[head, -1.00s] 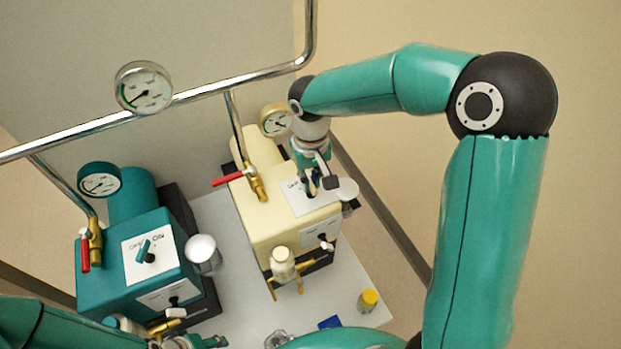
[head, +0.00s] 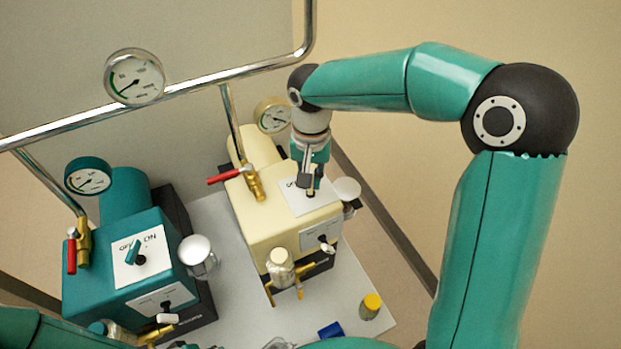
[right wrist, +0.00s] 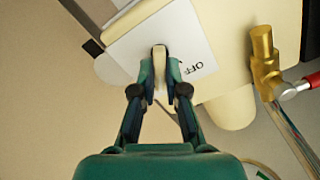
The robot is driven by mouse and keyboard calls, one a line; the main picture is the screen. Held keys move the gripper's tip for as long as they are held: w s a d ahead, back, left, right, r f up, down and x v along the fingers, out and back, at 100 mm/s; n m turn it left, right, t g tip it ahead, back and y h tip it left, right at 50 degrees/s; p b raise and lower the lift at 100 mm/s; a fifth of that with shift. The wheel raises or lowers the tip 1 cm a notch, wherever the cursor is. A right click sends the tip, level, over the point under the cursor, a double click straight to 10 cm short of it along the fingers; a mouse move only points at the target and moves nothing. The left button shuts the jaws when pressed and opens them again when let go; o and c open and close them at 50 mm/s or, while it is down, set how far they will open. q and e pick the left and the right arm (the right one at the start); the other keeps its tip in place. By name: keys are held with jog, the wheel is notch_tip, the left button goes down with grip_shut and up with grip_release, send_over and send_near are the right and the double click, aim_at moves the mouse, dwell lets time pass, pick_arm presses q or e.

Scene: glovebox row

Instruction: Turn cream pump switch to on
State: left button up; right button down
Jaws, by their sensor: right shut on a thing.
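The cream pump (head: 275,226) stands on the right of the grey bench. Its white switch plate (head: 325,201) is on top, and the plate also shows in the right wrist view (right wrist: 190,38) with the word OFF to the right of the switch. My right gripper (head: 310,190) reaches down onto this plate. In the right wrist view its fingers (right wrist: 160,70) are shut on the pale switch lever (right wrist: 159,62). Gripper and lever hide the plate's other lettering. Only a sliver of what seems my left gripper (head: 183,345) shows at the bottom edge; its fingers are not clear.
The teal pump (head: 92,262) stands at left with its own OFF/ON switch (head: 134,255). Red-handled valves (head: 225,176) and steel pipes (head: 215,76) rise behind the pumps. A yellow-capped jar (head: 370,306) and a blue item (head: 330,330) lie at the bench front.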

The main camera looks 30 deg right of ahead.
dwell(0.4)
jog(key=c, duration=1.2)
grip_release()
jog(key=shift+r, duration=0.1)
notch_tip(320, 180, up, 12)
